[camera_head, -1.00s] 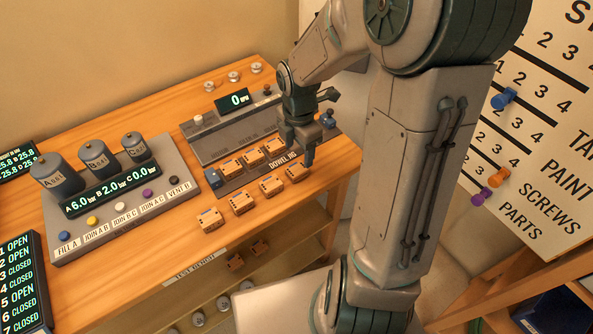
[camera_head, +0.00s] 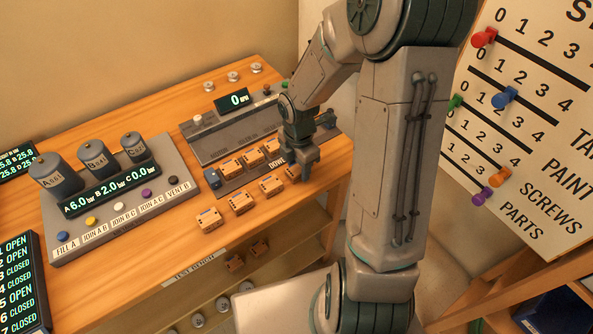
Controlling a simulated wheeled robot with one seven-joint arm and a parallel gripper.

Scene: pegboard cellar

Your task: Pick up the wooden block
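Several orange-brown wooden blocks lie on the bench around the dowel jig. The front row has a block at the left end (camera_head: 209,219), a second block (camera_head: 240,202), a third block (camera_head: 271,186) and a partly hidden block at the right end (camera_head: 292,173). My gripper (camera_head: 302,172) points down at the right-end block, with a finger close beside it. Whether the fingers touch that block, and how far apart they are, is unclear. The back row of blocks (camera_head: 231,167) sits on the dark jig plate (camera_head: 233,182).
A console with three grey canisters (camera_head: 94,158) stands left on the wooden bench (camera_head: 160,245). A grey panel with a "0" display (camera_head: 236,102) is behind the jig. More blocks (camera_head: 235,263) lie on the lower shelf. A numbered pegboard (camera_head: 545,130) is at right.

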